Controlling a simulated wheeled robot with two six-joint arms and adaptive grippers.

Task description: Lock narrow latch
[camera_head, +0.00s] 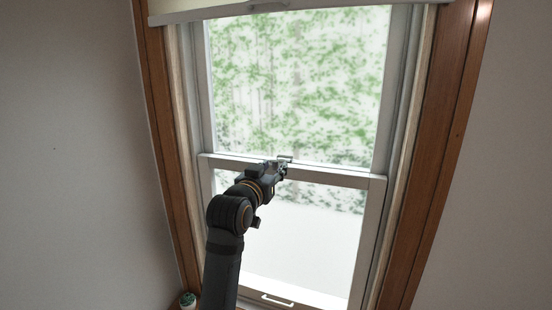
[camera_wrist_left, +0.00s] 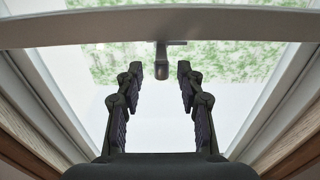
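The narrow latch (camera_head: 285,158) is a small metal piece on the middle rail (camera_head: 335,176) of a white sash window. In the left wrist view the latch (camera_wrist_left: 162,60) shows as a grey post with a short arm pointing right. My left gripper (camera_head: 280,168) is at the rail, right by the latch, and partly hides it in the head view. In the left wrist view the left gripper (camera_wrist_left: 160,72) is open, with the latch post in the gap between its fingertips. I cannot tell whether a finger touches it. My right gripper is in neither view.
A brown wooden frame (camera_head: 440,165) surrounds the window. A rolled blind (camera_head: 200,8) hangs at the top. A white handle (camera_head: 277,300) is on the bottom rail. A small green and white object (camera_head: 188,300) stands at the lower left corner of the sill.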

